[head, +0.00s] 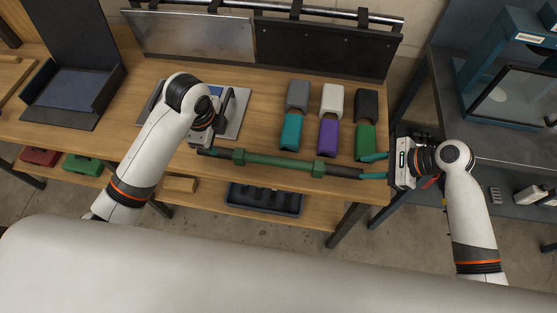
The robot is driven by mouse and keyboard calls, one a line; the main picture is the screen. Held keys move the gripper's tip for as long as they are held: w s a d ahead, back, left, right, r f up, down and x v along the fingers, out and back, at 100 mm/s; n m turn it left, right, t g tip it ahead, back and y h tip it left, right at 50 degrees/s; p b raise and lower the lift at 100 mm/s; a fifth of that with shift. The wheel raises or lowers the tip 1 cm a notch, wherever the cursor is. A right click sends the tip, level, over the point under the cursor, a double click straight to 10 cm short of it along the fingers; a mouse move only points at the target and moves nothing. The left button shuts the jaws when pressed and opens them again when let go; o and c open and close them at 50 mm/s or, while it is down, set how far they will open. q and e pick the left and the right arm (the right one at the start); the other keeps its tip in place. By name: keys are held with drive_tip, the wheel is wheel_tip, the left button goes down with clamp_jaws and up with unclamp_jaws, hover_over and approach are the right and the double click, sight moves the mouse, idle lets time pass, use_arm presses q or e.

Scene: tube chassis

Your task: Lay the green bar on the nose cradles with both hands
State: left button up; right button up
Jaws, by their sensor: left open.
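The green bar (279,162) lies near the front edge of the wooden bench, slightly slanted, with dark ends and two green blocks on it. My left gripper (205,148) is open at the bar's left end; its fingers are largely hidden by its own wrist. My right gripper (372,167) is open, its two teal fingers apart at the bar's right end. I cannot tell whether either touches the bar. I cannot clearly identify the nose cradles; a grey plate with dark uprights (238,120) sits behind my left wrist, partly hidden.
Several two-coloured blocks, including a purple and white one (329,136), stand behind the bar's right half. A dark tray (97,112) is at left. A metal panel (190,36) and a black panel (322,49) stand at the back. A dark bin (264,199) is on the lower shelf.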

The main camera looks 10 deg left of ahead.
sight(223, 151)
use_arm(q)
drive_tip(key=f, duration=0.3)
drive_tip(key=w+f, duration=0.1)
drive_tip(key=f, duration=0.2)
drive_tip(key=w+f, duration=0.1)
drive_tip(key=f, duration=0.3)
drive_tip(key=shift+f, duration=0.1)
use_arm(e)
drive_tip(key=x, duration=1)
drive_tip(key=shift+a+f, duration=0.1)
drive_tip(key=shift+a, duration=0.1)
use_arm(q)
drive_tip(key=c, duration=0.6)
use_arm(e)
drive_tip(key=c, duration=0.6)
use_arm(q)
clamp_jaws()
use_arm(e)
clamp_jaws()
